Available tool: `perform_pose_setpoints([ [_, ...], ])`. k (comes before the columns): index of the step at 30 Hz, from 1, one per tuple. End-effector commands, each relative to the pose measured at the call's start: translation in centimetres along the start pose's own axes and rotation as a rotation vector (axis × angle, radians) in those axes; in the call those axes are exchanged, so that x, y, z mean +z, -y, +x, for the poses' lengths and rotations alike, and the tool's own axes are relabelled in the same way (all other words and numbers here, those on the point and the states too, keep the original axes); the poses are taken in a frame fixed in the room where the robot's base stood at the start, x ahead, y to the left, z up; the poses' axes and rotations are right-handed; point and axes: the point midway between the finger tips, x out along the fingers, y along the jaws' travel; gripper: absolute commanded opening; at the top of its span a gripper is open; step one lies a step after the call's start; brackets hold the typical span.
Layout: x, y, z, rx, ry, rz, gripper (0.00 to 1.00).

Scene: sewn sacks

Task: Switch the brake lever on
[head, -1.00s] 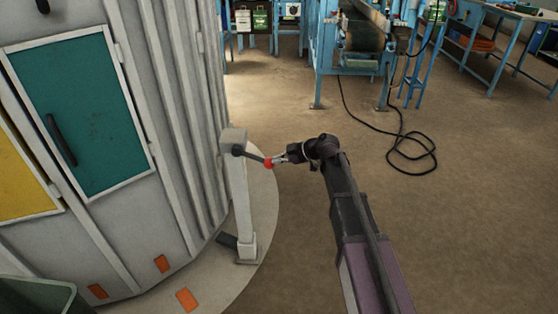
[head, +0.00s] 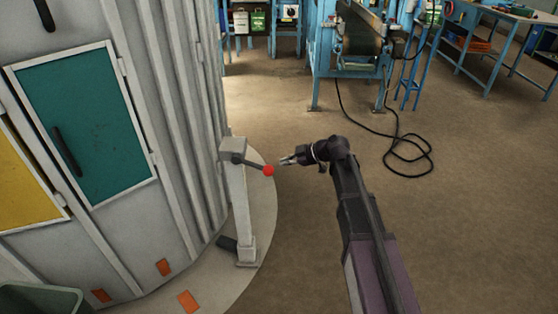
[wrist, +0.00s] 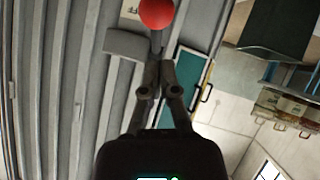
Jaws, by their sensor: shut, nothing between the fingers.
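The brake lever (head: 252,164) is a dark rod with a red ball knob (head: 268,170) at its end. It is mounted on top of a pale post (head: 240,205) beside the grey cabinet and points right and slightly down. My gripper (head: 283,160) is just right of the knob and a little above it, apart from it in the head view. Its fingers are shut and empty. In the wrist view the red knob (wrist: 157,13) shows at the top, beyond the fingertips (wrist: 160,66).
The grey cabinet (head: 175,120) with a teal door (head: 85,120) fills the left. A blue machine frame (head: 350,65) stands at the back, with a black cable (head: 405,150) on the floor. Open floor (head: 460,220) lies to the right.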

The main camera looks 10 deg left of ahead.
Motion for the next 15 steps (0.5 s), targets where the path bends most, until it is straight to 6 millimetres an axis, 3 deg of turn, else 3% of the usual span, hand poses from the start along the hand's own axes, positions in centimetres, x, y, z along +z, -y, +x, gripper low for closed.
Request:
perform_pose_setpoints([
  [6,0.6,0.2,-3.8,0.002,0.000,0.001,0.00],
  [15,1.4,0.4,-7.2,0.000,-0.001,0.000,0.00],
])
